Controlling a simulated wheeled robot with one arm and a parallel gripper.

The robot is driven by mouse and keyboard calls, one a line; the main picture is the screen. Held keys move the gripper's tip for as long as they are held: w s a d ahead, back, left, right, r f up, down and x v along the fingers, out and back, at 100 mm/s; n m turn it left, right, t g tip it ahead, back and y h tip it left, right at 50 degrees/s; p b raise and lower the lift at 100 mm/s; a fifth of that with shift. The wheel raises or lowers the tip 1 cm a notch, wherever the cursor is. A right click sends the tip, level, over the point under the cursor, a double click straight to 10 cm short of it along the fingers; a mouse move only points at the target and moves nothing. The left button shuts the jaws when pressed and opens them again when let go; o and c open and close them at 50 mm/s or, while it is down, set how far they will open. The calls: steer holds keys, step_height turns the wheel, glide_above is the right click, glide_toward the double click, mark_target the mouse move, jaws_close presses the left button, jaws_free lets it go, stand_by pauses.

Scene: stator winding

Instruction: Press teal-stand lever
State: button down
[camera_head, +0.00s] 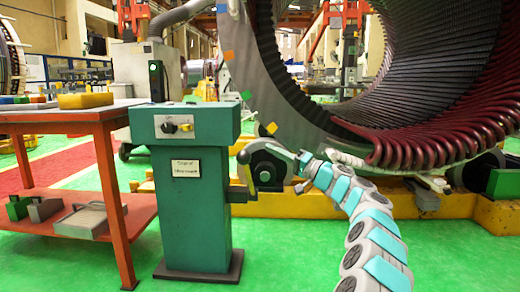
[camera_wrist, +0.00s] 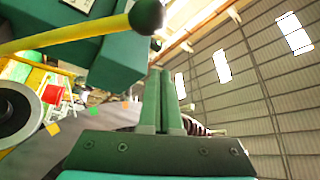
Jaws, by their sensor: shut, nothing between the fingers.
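The teal stand (camera_head: 190,215) stands upright on the green floor, with a control panel on top and a label plate on its front. Its lever (camera_head: 250,180), a yellow bar with a dark knob (camera_head: 243,157), is on the stand's right side. In the wrist view the yellow lever (camera_wrist: 70,33) reaches in from the left and ends in the dark round knob (camera_wrist: 147,16). My gripper (camera_wrist: 165,72) is shut and empty, its fingertips appearing just below the knob with a visible gap. In the head view my gripper (camera_head: 303,160) is right of the lever.
An orange table (camera_head: 85,116) with a yellow block (camera_head: 86,100) stands left of the stand, with boxes on its lower shelf. The large stator (camera_head: 420,90) stands behind on a yellow base (camera_head: 300,208). Green floor is open in front.

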steer(key=d, duration=0.1)
steer(key=d+f, duration=0.1)
steer(key=s+d, duration=0.1)
steer(key=d, duration=0.1)
steer(key=shift+f, duration=0.4)
